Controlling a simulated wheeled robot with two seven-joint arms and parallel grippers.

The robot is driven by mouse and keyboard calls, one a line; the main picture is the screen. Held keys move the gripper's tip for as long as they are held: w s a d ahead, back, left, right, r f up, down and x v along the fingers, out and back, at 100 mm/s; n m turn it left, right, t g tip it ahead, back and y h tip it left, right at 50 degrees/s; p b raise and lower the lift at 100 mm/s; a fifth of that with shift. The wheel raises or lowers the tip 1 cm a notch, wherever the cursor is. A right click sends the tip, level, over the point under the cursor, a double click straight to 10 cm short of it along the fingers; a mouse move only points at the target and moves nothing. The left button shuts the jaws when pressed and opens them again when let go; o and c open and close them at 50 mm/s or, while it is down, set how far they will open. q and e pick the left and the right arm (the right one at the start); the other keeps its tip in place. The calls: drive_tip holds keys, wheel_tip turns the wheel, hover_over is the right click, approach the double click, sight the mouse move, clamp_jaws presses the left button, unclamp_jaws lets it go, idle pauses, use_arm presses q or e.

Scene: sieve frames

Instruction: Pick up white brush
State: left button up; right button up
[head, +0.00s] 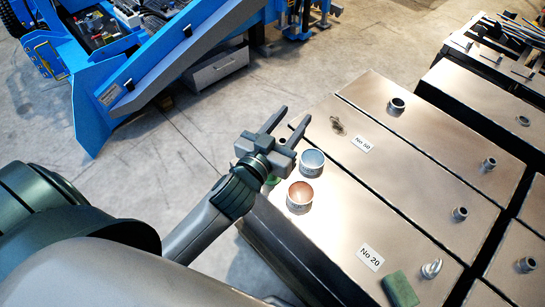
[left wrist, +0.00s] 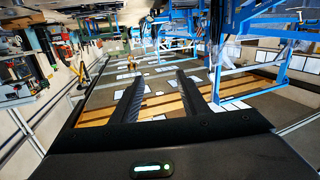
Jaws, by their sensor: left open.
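I cannot make out a white brush in either view. My left gripper (head: 294,114) is open and empty, held over the left edge of the metal worktop, with its fingers pointing away from me. In the left wrist view its two dark fingers (left wrist: 161,82) stand apart with nothing between them. A round sieve with a grey-blue inside (head: 313,161) stands just right of the gripper. A sieve with a copper-coloured inside (head: 300,194) stands nearer to me. A small green thing (head: 272,180) is partly hidden by my gripper and wrist. My right gripper is not in view.
The metal worktop (head: 372,215) has labels "No 50" (head: 362,144) and "No 20" (head: 371,258). A green block (head: 400,289) lies at the front, beside a small metal fitting (head: 431,268). Several metal knobs stand farther right. A blue machine (head: 165,60) stands on the floor beyond.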

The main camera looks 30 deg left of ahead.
use_arm(q)
drive_tip(key=d+r+m+t+h, duration=0.1)
drive_tip(key=d+r+m+h, duration=0.5)
drive_tip(key=r, duration=0.3)
drive_tip(key=d+r+m+h, duration=0.4)
drive_tip(key=d+r+h, duration=0.2)
drive_tip(key=r+h, duration=0.3)
drive_tip(key=s+d+f+m+g+h, duration=0.1)
drive_tip(key=s+d+m+g+h, duration=0.1)
drive_tip(key=s+d+m+g, duration=0.45)
drive_tip(key=s+d+f+m+g+h, duration=0.15)
drive_tip(key=d+m+g, duration=0.25)
drive_tip(key=m+g, duration=0.6)
drive_tip(key=w+a+f+n+g+y, duration=0.1)
drive_tip(key=a+f+g+y, duration=0.1)
drive_tip(key=a+f+y, duration=0.4)
drive_tip(key=a+f+n+g+y, duration=0.1)
drive_tip(key=a+f+g+y, duration=0.1)
drive_tip(key=f+y, duration=0.35)
drive_tip(key=w+a+f+n+t+y, duration=0.1)
drive_tip(key=w+a+n+y, duration=0.1)
drive_tip(key=a, duration=0.8)
drive_tip(key=w+a+f+n+t+y, duration=0.1)
drive_tip(key=w+a+n+y, duration=0.2)
drive_tip(key=a, duration=0.7)
drive_tip(key=w+y, duration=0.2)
drive_tip(key=y, duration=0.1)
drive_tip(key=shift+f+n, duration=0.35)
